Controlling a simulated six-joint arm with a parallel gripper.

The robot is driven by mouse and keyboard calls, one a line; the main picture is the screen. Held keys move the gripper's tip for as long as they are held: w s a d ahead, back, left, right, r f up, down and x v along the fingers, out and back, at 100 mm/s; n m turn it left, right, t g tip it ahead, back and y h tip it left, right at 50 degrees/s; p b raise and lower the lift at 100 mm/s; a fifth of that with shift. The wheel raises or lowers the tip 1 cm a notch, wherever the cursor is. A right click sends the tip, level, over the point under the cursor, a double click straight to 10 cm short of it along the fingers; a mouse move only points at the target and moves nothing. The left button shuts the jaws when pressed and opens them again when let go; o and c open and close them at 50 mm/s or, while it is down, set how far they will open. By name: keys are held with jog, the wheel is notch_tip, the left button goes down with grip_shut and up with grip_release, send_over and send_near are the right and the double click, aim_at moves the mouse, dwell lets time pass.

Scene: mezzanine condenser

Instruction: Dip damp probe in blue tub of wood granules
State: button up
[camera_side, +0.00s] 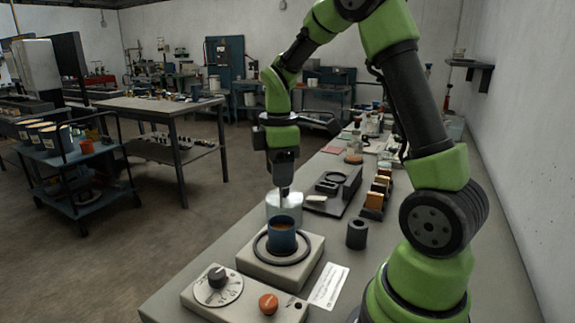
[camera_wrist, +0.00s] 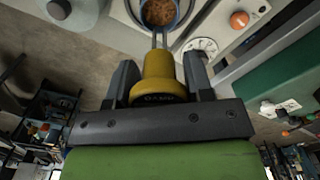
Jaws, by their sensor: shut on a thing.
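The blue tub (camera_side: 281,240) holds brown wood granules and stands inside a dark ring on a pale square base. In the wrist view the tub (camera_wrist: 176,22) is at the top edge, with the granules (camera_wrist: 159,12) showing inside. My gripper (camera_wrist: 160,64) is shut on the yellow handle of the damp probe (camera_wrist: 158,72), which has two thin metal prongs. The prongs point toward the tub. In the side view my gripper (camera_side: 283,180) is above the tub, pointing down. I cannot tell whether the prong tips touch the granules.
A pale cylinder (camera_side: 285,203) stands just behind the tub. A control box with a dial (camera_side: 218,285) and an orange knob (camera_side: 268,303) is in front. A dark hollow cylinder (camera_side: 357,235) and a slotted rack (camera_side: 377,197) stand to the right. A white card (camera_side: 329,286) lies nearby.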

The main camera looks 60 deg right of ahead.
aim_at(280, 207)
jog(key=shift+f, duration=4.25)
jog(key=shift+r, duration=3.95)
